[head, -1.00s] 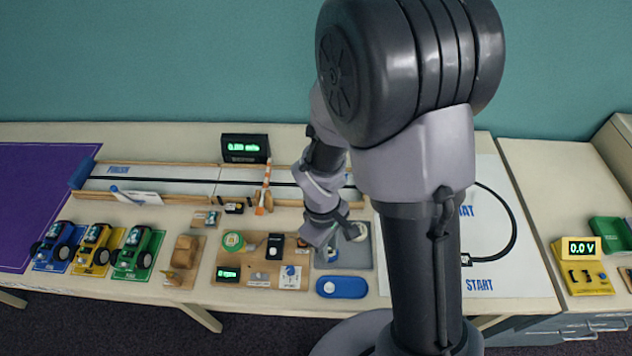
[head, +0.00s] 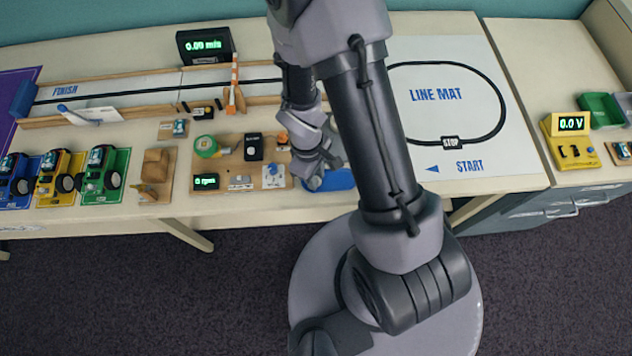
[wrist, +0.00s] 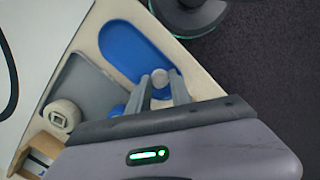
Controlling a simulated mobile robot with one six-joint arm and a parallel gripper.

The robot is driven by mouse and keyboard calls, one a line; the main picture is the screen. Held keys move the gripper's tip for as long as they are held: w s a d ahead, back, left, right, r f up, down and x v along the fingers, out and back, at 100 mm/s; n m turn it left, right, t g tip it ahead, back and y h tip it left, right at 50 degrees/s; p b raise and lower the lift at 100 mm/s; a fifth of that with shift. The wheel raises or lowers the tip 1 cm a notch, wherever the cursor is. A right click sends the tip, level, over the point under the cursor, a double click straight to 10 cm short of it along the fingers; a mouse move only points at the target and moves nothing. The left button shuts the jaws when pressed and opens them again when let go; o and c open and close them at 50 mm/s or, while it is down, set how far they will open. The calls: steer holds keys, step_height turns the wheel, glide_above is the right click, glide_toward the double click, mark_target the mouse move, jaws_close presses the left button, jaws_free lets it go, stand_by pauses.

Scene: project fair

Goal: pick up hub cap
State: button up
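The hub cap (wrist: 160,77), a small pale grey round piece, shows in the wrist view at the near end of a blue oval tray (wrist: 126,45). My gripper (wrist: 160,82) has one finger on each side of it, with the tips close to the cap. The fingers look apart around it; I cannot tell whether they touch it. In the head view my gripper (head: 318,178) is over the left part of the blue tray (head: 341,180), and my arm hides the cap.
A grey tray (wrist: 88,87) with a white round part (wrist: 62,115) lies beside the blue tray. A wooden board (head: 230,165) with small devices is left of my gripper. The table's front edge is close by. The line mat (head: 440,100) is to the right.

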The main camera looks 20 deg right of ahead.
steer(key=shift+r, duration=0.1)
jaws_close()
